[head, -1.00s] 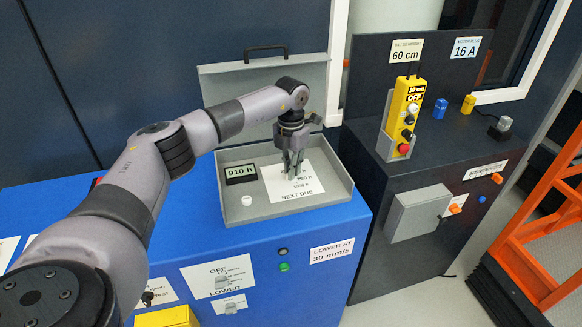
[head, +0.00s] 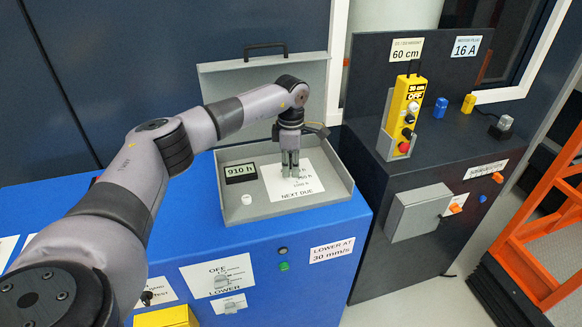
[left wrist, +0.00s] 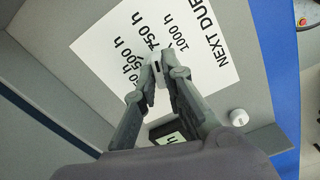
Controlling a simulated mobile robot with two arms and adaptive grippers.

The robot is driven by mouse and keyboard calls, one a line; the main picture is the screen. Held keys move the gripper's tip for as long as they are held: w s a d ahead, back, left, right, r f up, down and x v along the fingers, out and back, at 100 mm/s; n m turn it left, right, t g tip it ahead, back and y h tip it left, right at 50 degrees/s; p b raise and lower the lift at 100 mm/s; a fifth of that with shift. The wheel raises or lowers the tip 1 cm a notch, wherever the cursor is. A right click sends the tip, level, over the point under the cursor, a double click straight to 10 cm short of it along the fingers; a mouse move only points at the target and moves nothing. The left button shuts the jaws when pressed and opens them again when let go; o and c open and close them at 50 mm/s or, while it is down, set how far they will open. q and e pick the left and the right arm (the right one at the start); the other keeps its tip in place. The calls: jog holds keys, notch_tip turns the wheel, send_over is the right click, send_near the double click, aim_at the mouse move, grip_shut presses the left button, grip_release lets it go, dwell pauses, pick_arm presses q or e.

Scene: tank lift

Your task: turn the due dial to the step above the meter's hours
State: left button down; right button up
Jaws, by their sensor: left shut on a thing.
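My left gripper (head: 290,172) points down into the open grey box, over the white NEXT DUE plate (head: 272,186). In the left wrist view its fingertips (left wrist: 160,72) are shut on the due dial (left wrist: 158,66), a small pale knob with a dark mark, mostly hidden by the fingers. The plate (left wrist: 215,70) carries printed steps; 500 h, 750 h and 1000 h can be read, and a lower one is partly cut. Which step the dial points at cannot be told. The hour meter (head: 241,173) reads 910 h. My right gripper is not in view.
A white button (head: 246,199) sits in the box's front left corner. The box's lid (head: 235,90) stands open behind my arm, and its low walls surround the plate. A dark cabinet with a yellow pendant (head: 405,110) stands to the right.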

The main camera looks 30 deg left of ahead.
aim_at(291, 171)
pick_arm(q)
jog(key=m, duration=0.4)
jog(key=shift+m+b, duration=0.35)
jog(key=shift+m, duration=1.55)
jog(key=c, duration=1.7)
grip_release()
jog(key=shift+r, duration=0.1)
notch_tip(291, 171, up, 12)
jog(key=shift+f, duration=0.1)
